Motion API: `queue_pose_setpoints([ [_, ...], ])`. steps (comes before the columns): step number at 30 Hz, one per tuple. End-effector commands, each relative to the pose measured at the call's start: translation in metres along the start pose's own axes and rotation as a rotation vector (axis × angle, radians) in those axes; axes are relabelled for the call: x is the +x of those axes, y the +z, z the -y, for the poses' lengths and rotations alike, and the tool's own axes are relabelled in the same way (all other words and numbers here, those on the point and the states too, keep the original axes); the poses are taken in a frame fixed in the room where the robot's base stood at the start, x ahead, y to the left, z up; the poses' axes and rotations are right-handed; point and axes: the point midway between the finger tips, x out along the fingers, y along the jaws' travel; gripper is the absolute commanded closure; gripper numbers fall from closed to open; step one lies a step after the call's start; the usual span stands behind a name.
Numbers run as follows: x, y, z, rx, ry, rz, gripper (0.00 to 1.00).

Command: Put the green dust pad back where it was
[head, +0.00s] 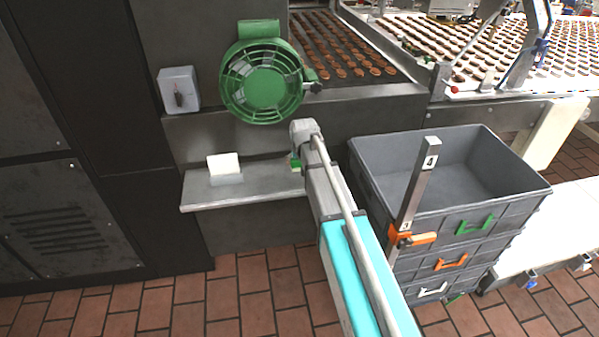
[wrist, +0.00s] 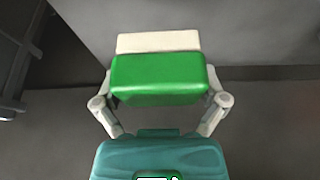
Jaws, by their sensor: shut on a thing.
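The green dust pad (wrist: 158,80) is held between the two fingers of my gripper (wrist: 160,88) in the wrist view. A cream block-like part (wrist: 158,42) shows directly beyond its far edge. I cannot tell whether that part belongs to the pad. In the head view only a small bit of the green pad (head: 295,162) shows beside my arm, at the right end of the grey shelf (head: 255,192). My arm hides the rest of it and most of the gripper. I cannot tell whether the pad touches the shelf.
A white block (head: 223,163) stands in a pale holder on the shelf's left part. A green fan motor (head: 263,82) and grey switch box (head: 180,90) are above. Stacked grey crates (head: 375,190) stand close right of my arm. Bare shelf lies between block and arm.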

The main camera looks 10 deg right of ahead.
Motion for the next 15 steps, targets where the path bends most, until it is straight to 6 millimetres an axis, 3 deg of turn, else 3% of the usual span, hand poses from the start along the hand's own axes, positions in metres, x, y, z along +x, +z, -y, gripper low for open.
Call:
queue_pose_setpoints([
  [15, 0.0069, -0.0017, -0.0014, 0.001, 0.000, 0.000, 0.46],
])
